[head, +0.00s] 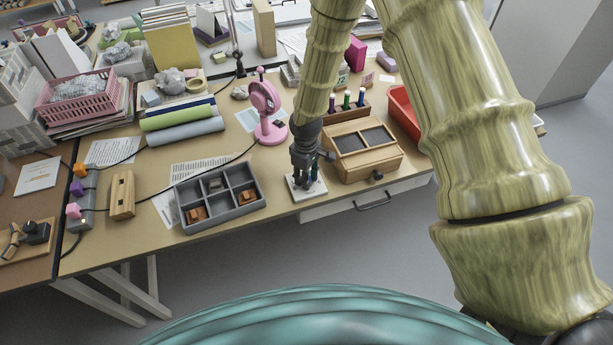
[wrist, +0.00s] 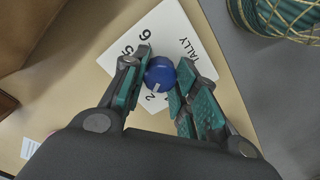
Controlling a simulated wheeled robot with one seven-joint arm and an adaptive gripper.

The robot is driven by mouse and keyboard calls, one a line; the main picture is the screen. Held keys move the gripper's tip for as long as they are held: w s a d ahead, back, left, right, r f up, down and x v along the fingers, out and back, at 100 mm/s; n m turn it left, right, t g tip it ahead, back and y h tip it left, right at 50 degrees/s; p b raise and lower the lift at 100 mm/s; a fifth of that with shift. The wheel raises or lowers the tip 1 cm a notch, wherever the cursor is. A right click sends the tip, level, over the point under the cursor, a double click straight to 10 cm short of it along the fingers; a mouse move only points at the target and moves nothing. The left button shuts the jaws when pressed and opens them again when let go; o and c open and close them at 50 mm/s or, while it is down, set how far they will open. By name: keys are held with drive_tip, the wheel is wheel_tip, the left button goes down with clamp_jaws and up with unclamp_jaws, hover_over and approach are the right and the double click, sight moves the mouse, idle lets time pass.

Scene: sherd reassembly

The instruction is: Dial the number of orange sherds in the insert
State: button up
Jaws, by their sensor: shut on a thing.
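A white plate marked TALLY (wrist: 180,30) lies on the table, with digits around a blue dial knob (wrist: 160,71). The digits 6, 5 and 2 show; others are hidden by my fingers. A white mark on the knob's near side points about towards the 2. My gripper (wrist: 164,66) is shut on the knob, a finger on each side. In the head view, my gripper (head: 307,184) is over the plate (head: 293,190) at the table's front edge. The grey compartment insert (head: 188,229) holds an orange sherd (head: 197,214) front left, another (head: 246,198) front right, and a greyish piece (head: 215,185) at the back.
A wooden box (head: 350,172) with dark panels stands right of the plate. A pink fan (head: 265,100) stands behind my gripper, and a red tray (head: 402,112) is at the right. A wooden block (head: 122,195) lies left of the insert. Cables cross the table.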

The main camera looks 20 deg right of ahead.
drive_tip(key=shift+n, duration=0.5)
drive_tip(key=o, duration=1)
drive_tip(key=shift+o, duration=0.2)
drive_tip(key=shift+r, duration=0.1)
wheel_tip(320, 180, up, 12)
idle(0.4)
